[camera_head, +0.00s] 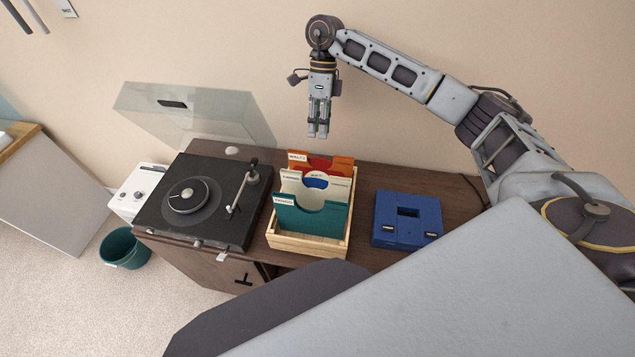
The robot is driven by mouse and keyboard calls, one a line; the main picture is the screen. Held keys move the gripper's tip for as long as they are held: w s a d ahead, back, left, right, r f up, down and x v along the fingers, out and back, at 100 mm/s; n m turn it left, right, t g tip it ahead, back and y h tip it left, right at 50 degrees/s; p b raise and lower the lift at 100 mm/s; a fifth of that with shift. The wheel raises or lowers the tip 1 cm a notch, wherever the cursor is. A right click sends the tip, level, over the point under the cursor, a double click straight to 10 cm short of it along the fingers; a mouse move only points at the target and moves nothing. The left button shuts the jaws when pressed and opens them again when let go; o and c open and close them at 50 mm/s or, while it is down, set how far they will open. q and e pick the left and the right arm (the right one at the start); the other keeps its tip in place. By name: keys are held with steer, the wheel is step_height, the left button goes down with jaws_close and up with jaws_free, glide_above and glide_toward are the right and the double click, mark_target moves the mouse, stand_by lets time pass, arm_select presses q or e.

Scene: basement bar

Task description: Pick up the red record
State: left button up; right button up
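A wooden crate (290,246) on the dark brown cabinet holds several upright sleeves. The rear orange sleeve (342,160) has a white label. A red edge (320,164), which looks like the red record, shows in its cut-out; the rest is hidden. In front of it stand a cream sleeve (336,189) with a blue record (316,182) showing, and a teal sleeve (312,219). My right gripper (318,134) points down above and behind the crate, clear of the sleeves and holding nothing visible. Its two fingers look close together, but their gap is unclear. My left gripper is out of view.
A turntable (165,233) with its clear lid (215,112) raised stands left of the crate. A blue box (386,233) sits right of it. The cabinet top (368,180) is bare between them. A teal bin (125,250) stands on the carpet at left.

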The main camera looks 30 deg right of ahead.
mark_target(320, 166)
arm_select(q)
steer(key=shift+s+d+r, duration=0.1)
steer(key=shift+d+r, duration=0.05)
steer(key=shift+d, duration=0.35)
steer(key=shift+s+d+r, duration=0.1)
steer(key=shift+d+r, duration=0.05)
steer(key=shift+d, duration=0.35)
arm_select(e)
steer(key=x, duration=0.4)
steer(key=shift+s+f, duration=0.1)
steer(key=shift+f, duration=0.05)
arm_select(q)
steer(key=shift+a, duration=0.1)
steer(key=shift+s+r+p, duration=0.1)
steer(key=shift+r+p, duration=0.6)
steer(key=shift+p, duration=0.25)
arm_select(e)
steer(key=shift+s+d+x, duration=0.1)
steer(key=shift+x, duration=1.2)
steer(key=shift+s+d+x, duration=0.15)
steer(key=shift+x, duration=1.15)
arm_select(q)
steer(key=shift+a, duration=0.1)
arm_select(e)
steer(key=shift+c, duration=0.4)
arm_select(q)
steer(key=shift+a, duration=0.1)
arm_select(e)
jaws_close()
